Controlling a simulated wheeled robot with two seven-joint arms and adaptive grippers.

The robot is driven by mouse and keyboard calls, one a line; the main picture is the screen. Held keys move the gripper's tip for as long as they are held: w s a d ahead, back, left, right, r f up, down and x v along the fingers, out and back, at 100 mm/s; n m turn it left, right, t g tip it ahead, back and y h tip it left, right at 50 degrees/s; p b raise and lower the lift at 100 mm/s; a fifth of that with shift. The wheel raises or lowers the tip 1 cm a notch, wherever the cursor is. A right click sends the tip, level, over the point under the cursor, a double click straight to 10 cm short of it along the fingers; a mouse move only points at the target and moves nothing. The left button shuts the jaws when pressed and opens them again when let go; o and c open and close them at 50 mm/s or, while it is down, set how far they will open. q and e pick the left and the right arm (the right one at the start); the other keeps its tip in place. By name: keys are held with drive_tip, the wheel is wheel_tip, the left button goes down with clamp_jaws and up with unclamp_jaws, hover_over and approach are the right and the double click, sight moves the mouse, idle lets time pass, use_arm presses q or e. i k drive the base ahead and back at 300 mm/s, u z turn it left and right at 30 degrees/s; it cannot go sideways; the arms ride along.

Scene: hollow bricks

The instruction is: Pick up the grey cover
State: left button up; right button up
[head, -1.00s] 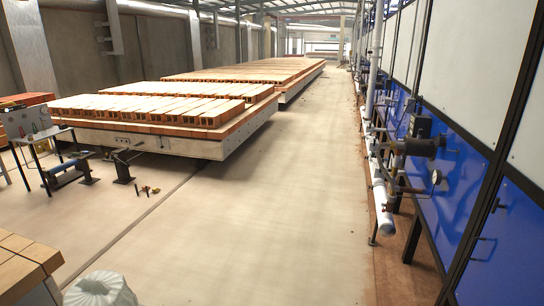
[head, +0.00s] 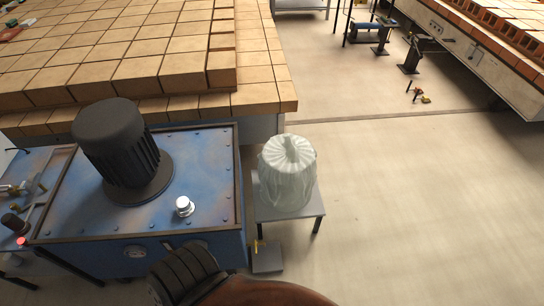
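No part in view is clearly the grey cover. A small flat grey piece (head: 267,257) lies low beside the blue machine, below a small stool, with a small yellow mark at its edge. A pale grey-white, pleated, bag-like thing (head: 287,172) stands on the low grey stool (head: 308,208). I cannot tell which of these, if either, is the cover. Neither of my grippers is in view.
A blue metal machine (head: 205,165) with a dark ribbed motor (head: 118,145) stands at left. Behind it is a stack of tan bricks (head: 130,75). A dark ribbed part and a brown curved shape fill the bottom edge. The floor (head: 420,210) at right is clear.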

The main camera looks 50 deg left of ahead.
sight(287, 168)
drive_tip(key=u, duration=0.95)
drive_tip(key=i, duration=0.85)
drive_tip(key=u, duration=1.25)
drive_tip(key=i, duration=0.25)
drive_tip(key=u, duration=0.15)
